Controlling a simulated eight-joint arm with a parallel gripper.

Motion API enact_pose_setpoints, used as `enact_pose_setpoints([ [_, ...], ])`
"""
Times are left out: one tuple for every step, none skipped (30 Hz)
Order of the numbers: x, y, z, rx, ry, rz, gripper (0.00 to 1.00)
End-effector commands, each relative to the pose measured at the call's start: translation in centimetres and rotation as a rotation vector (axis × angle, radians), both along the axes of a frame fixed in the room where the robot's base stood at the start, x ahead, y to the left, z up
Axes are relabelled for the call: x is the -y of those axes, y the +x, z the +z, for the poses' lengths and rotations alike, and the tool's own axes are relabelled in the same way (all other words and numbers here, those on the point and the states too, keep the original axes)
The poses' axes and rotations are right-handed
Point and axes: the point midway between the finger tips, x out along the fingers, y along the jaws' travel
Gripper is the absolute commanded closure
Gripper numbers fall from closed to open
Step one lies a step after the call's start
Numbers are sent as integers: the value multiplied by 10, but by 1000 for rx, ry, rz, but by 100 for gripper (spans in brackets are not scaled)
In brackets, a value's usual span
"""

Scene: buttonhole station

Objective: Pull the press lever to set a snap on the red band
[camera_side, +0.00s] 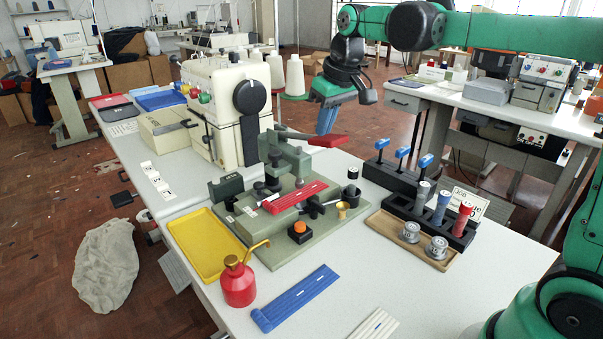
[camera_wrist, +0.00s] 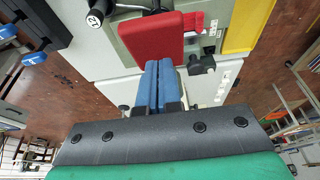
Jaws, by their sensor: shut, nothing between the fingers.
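The green press (camera_side: 288,156) stands on a flat green base plate. Its lever ends in a red handle (camera_side: 328,141) that points right, and the handle also fills the top middle of the wrist view (camera_wrist: 151,36). The red band (camera_side: 300,196) lies flat on the press's bed, in front of the post. My gripper (camera_side: 326,131) has blue fingers, which are shut and empty. The fingertips are just at the handle's end, and the wrist view shows them close together beside its edge (camera_wrist: 158,64). I cannot tell whether they touch it.
A cream sewing machine (camera_side: 222,100) stands left behind the press. A yellow tray (camera_side: 205,243), a red oil can (camera_side: 238,282) and a blue band (camera_side: 296,298) lie in front. A black rack (camera_side: 432,212) with spools and blue-handled tools (camera_side: 403,153) stand right. The front right tabletop is mostly clear.

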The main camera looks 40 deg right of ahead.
Motion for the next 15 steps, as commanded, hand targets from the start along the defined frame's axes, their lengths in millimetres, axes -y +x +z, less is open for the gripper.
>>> enact_pose_setpoints([
  [0, 0, -3, 0, 0, 0, 100],
  [0, 0, -4, 0, 0, 0, 100],
  [0, 0, -6, 0, 0, 0, 100],
  [0, 0, -8, 0, 0, 0, 100],
  [0, 0, -9, 0, 0, 0, 100],
  [0, 0, -11, 0, 0, 0, 100],
  [0, 0, -13, 0, 0, 0, 100],
  [0, 0, -14, 0, 0, 0, 100],
  [0, 0, -16, 0, 0, 0, 100],
  [0, 0, -18, 0, 0, 0, 100],
  [0, 0, -19, 0, 0, 0, 100],
  [0, 0, -21, 0, 0, 0, 100],
  [0, 0, -23, 0, 0, 0, 100],
  [0, 0, -24, 0, 0, 0, 100],
  [0, 0, -26, 0, 0, 0, 100],
])
